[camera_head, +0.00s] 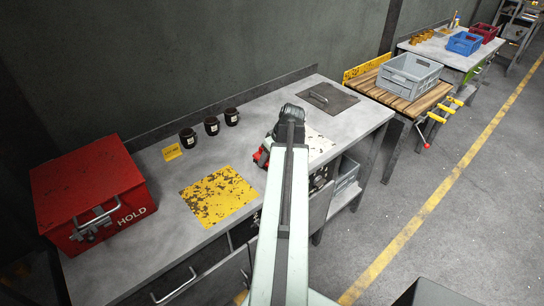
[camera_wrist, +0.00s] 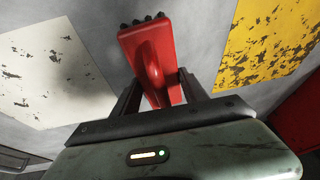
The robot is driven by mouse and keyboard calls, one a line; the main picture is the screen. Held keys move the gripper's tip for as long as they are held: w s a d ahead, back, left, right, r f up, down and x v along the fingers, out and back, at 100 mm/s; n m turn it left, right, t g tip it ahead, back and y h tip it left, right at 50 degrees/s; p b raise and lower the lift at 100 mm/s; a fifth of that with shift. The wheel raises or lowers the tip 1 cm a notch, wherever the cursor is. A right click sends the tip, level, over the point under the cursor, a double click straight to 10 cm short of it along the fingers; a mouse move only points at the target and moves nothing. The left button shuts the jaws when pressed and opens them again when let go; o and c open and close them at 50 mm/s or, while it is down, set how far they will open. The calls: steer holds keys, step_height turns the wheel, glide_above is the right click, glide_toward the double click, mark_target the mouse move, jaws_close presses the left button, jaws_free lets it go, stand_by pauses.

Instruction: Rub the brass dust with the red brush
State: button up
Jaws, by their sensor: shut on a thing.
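My gripper (camera_wrist: 160,92) is shut on the red brush (camera_wrist: 150,50), whose red body sits between the two fingers with dark bristle tufts at its far end. In the head view my gripper (camera_head: 272,145) is over the grey bench, partly hidden by my arm, with a bit of the red brush (camera_head: 261,157) showing. A yellow patch with dark flecks (camera_head: 219,195) lies left of it, also in the wrist view (camera_wrist: 268,40). A white patch with dark flecks (camera_head: 320,143) lies to the right, also in the wrist view (camera_wrist: 50,75). I cannot tell which flecks are brass dust.
A red box marked HOLD (camera_head: 85,190) stands at the bench's left end. Three dark mugs (camera_head: 211,125) and a small yellow card (camera_head: 172,152) stand along the back. A dark plate with a handle (camera_head: 328,98) lies at the right. A grey crate (camera_head: 409,76) stands beyond.

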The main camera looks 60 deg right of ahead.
steer(key=a, duration=0.1)
steer(key=w+a, duration=0.1)
steer(key=a, duration=0.1)
steer(key=shift+a+f, duration=0.1)
steer(key=shift+a, duration=0.05)
steer(key=shift+w+a, duration=0.2)
steer(key=shift+a, duration=0.45)
steer(key=shift+w+a, duration=0.25)
steer(key=shift+a, duration=0.4)
steer(key=shift+w+a, duration=0.2)
steer(key=shift+a, duration=0.45)
step_height(320, 180, up, 6)
steer(key=p, duration=0.6)
step_height(320, 180, up, 3)
steer(key=p, duration=0.3)
